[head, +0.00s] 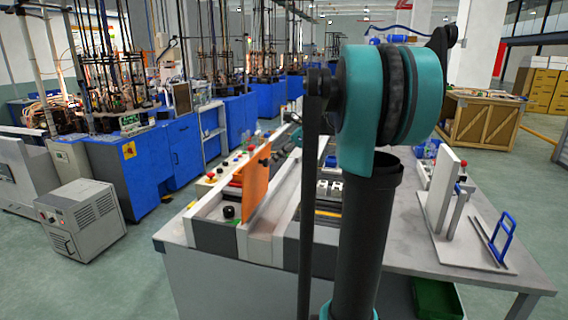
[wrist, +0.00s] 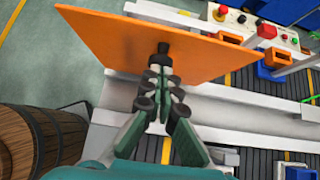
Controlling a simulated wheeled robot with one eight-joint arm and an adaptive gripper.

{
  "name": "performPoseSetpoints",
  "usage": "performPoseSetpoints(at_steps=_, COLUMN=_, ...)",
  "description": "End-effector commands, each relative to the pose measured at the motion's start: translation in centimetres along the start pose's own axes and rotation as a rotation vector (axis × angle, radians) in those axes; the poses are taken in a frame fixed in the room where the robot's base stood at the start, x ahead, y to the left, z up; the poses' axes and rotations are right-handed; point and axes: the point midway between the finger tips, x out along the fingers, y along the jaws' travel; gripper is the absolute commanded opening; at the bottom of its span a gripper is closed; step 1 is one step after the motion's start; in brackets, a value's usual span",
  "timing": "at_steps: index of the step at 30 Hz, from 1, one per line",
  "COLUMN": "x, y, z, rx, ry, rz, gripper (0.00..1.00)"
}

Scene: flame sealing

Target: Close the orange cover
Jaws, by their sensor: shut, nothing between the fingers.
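The orange cover (head: 257,182) stands upright, edge-on to me, on the machine on the workbench in the head view. In the wrist view the orange cover (wrist: 110,38) is a broad flat panel across the top, with a dark knob (wrist: 163,48) near its lower edge. My gripper (wrist: 162,72) is shut and empty, its fingertips right at the panel beside the knob. I cannot tell whether they touch it. In the head view my arm hides much of the machine, and my gripper cannot be made out.
A control strip with a red button (wrist: 267,30) and other knobs lies right of the cover in the wrist view. A wooden barrel (wrist: 40,142) stands at the left. In the head view, a white upright plate (head: 440,190) and a blue frame (head: 502,238) stand on the bench's right.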

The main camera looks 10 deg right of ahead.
Motion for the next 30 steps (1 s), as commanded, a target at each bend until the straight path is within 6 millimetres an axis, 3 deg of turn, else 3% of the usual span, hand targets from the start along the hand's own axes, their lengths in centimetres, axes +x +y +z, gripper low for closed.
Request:
performPoseSetpoints(at_steps=6, x=2.6, y=0.1, z=4.3, rx=-0.008, ry=0.198, rz=0.006, gripper=0.00)
performPoseSetpoints(at_steps=15, x=7.3, y=0.0, z=8.8, rx=-0.006, ry=0.483, rz=0.006, gripper=0.00)
performPoseSetpoints(at_steps=24, x=12.9, y=-0.1, z=11.8, rx=-0.001, ry=0.757, rz=0.005, gripper=0.00)
performPoseSetpoints(at_steps=30, x=16.9, y=-0.2, z=12.7, rx=0.003, ry=0.746, rz=0.004, gripper=0.00)
